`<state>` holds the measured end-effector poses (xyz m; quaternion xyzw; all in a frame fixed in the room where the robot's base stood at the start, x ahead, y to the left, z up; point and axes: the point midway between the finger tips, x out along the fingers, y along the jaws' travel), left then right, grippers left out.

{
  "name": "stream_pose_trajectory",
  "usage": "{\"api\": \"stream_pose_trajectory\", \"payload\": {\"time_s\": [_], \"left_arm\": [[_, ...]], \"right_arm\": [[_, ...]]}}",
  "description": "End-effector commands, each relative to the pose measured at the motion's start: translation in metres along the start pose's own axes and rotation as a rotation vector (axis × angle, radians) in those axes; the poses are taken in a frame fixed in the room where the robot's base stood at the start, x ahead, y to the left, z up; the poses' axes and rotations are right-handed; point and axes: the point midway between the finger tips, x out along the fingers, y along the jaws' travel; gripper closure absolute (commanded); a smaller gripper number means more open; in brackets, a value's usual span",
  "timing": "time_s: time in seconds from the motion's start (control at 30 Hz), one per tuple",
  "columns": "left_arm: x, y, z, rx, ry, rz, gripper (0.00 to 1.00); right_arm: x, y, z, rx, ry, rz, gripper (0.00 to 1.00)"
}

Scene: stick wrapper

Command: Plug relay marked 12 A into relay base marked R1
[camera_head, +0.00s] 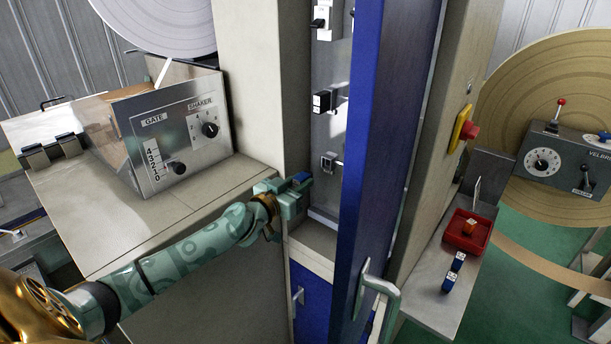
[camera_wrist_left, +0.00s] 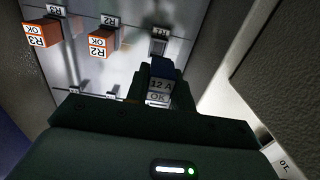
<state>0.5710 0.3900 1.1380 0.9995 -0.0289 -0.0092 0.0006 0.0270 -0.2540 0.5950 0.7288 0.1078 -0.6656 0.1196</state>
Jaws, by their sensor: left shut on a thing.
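My left gripper (camera_head: 297,187) is at the open cabinet front, shut on a dark blue relay (camera_head: 302,178). In the left wrist view the held relay (camera_wrist_left: 160,72) shows a label reading 12 A and OK, between the fingers of the left gripper (camera_wrist_left: 160,92). An empty-looking grey relay base (camera_wrist_left: 159,43) is on the panel just beyond the relay, with a visible gap between them. Its label is too small to read surely. In the head view a grey base (camera_head: 328,162) sits just above and right of the gripper. My right gripper is not in view.
Orange relays marked R2 (camera_wrist_left: 101,43) and R3 (camera_wrist_left: 42,33) sit beside the grey base. The blue cabinet door (camera_head: 387,130) stands open close to the right.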

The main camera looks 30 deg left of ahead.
Motion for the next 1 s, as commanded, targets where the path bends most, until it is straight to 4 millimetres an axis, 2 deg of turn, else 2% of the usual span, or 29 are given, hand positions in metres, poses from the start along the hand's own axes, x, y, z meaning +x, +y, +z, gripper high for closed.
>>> {"api": "stream_pose_trajectory", "payload": {"time_s": [0.2, 0.53, 1.0], "left_arm": [[0.000, 0.001, -0.002, 0.001, 0.016, 0.022, 0.98], [-0.003, 0.001, -0.001, 0.005, 0.013, 0.023, 0.98], [0.044, 0.002, -0.001, 0.001, 0.015, 0.021, 0.98]], "right_arm": [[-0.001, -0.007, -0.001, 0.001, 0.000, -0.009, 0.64], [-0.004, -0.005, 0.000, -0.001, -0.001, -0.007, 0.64], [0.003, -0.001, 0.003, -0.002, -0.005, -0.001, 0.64]]}}
